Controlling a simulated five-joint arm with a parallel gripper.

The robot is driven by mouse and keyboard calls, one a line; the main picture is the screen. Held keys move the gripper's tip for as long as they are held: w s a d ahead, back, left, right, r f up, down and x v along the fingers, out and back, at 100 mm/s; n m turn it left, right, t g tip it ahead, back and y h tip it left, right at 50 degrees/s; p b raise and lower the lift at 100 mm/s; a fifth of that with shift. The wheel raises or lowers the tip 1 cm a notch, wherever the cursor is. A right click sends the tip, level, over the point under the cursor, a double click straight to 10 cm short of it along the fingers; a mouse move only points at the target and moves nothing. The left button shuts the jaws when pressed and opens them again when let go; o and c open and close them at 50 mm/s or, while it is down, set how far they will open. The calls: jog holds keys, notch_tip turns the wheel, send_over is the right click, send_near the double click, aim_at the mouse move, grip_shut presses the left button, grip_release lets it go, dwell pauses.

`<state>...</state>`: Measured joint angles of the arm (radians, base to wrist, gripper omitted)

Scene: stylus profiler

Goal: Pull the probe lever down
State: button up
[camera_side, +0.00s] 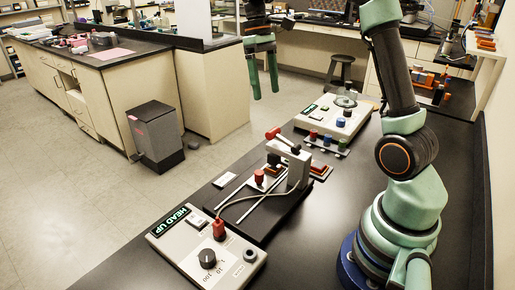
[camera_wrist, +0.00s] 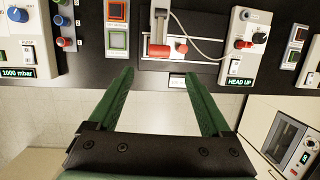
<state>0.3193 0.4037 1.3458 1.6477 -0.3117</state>
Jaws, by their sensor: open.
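The stylus profiler (camera_side: 297,165) stands on the dark bench, with a grey head and a red-handled lever (camera_side: 273,133) that sticks up and to the left. In the wrist view the red handle (camera_wrist: 160,50) lies just beyond my fingertips. A control box (camera_side: 188,252) in front of the profiler shows HEAD UP; it also shows in the wrist view (camera_wrist: 240,63). My gripper (camera_side: 264,92) is open and empty, its green fingers pointing down, apart from the lever, beyond the bench edge. The wrist view shows the two fingers spread (camera_wrist: 158,76).
A second grey instrument (camera_side: 352,105) with colored knobs stands behind the profiler. A small knob panel (camera_side: 322,144) lies between them. A cable (camera_side: 245,198) loops from the control box to the profiler. Open floor (camera_side: 215,165) lies left of the bench.

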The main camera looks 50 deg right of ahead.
aim_at(273, 129)
jog(key=c, duration=0.5)
jog(key=shift+s+r, duration=0.15)
jog(key=shift+r, duration=0.25)
jog(key=c, duration=0.5)
jog(key=s+r+t, duration=0.1)
jog(key=s+r, duration=0.1)
jog(key=r, duration=0.1)
jog(key=a+r+t+h, duration=0.1)
jog(key=shift+s+r+t, duration=0.3)
jog(key=shift+s+r, duration=0.1)
grip_shut()
notch_tip(273, 129, down, 14)
jog(key=shift+w+f, duration=0.35)
jog(key=shift+f, duration=0.1)
jog(key=shift+w+f+g, duration=0.35)
jog(key=shift+f+g, duration=0.05)
jog(key=shift+f, duration=0.3)
